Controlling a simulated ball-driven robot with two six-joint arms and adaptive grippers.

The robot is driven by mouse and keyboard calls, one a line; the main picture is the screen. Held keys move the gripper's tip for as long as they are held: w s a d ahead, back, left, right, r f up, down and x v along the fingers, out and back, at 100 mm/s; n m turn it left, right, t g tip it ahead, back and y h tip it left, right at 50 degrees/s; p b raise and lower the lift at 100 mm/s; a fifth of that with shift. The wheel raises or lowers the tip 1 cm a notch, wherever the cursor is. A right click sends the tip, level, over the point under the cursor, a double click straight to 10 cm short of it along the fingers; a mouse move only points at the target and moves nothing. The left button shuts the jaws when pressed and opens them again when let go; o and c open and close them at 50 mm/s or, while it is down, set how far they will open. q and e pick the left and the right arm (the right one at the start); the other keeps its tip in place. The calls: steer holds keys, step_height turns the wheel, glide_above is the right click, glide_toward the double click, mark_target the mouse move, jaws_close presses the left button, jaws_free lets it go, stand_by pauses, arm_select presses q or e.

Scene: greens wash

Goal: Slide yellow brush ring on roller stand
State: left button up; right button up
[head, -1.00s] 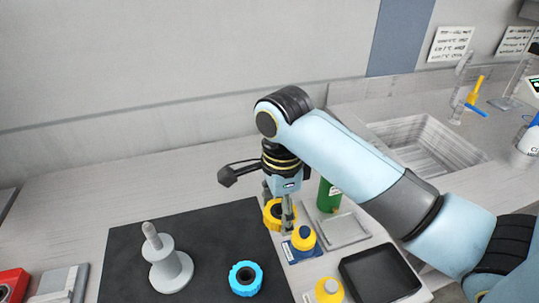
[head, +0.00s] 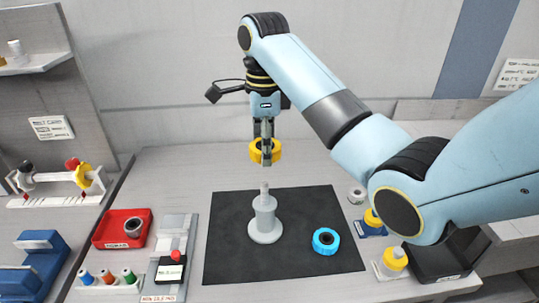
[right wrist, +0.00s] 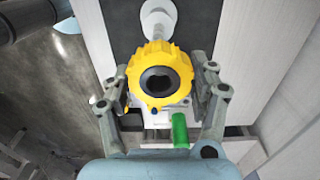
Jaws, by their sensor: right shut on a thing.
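The yellow brush ring (head: 257,151) is held in my right gripper (head: 266,158), whose fingers point down, and hangs in the air above the mat. In the right wrist view the ring (right wrist: 142,62) sits between the fingertips, its dark hole facing the camera. The grey roller stand (head: 264,222) stands upright on the black mat, its thin peg pointing up under the ring with a gap between them. Part of the stand also shows in the right wrist view (right wrist: 160,12), beyond the ring. A blue ring (head: 326,241) lies on the mat right of the stand. My left gripper is not seen.
The black mat (head: 225,262) is otherwise bare. A red tray (head: 107,240) with a grey ring and a scale-like device (head: 171,268) are at left. Yellow-capped bottles (head: 395,261) and a black tray (head: 445,275) are at right. A rack (head: 60,178) stands back left.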

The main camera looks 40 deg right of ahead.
steer(key=shift+a, duration=0.35)
steer(key=shift+f, duration=0.3)
step_height(320, 180, down, 2)
steer(key=shift+s+f+b, duration=0.1)
steer(key=shift+f+b, duration=0.15)
steer(key=shift+b, duration=0.1)
step_height(320, 180, down, 2)
steer(key=shift+f+b, duration=0.25)
steer(key=shift+b, duration=0.05)
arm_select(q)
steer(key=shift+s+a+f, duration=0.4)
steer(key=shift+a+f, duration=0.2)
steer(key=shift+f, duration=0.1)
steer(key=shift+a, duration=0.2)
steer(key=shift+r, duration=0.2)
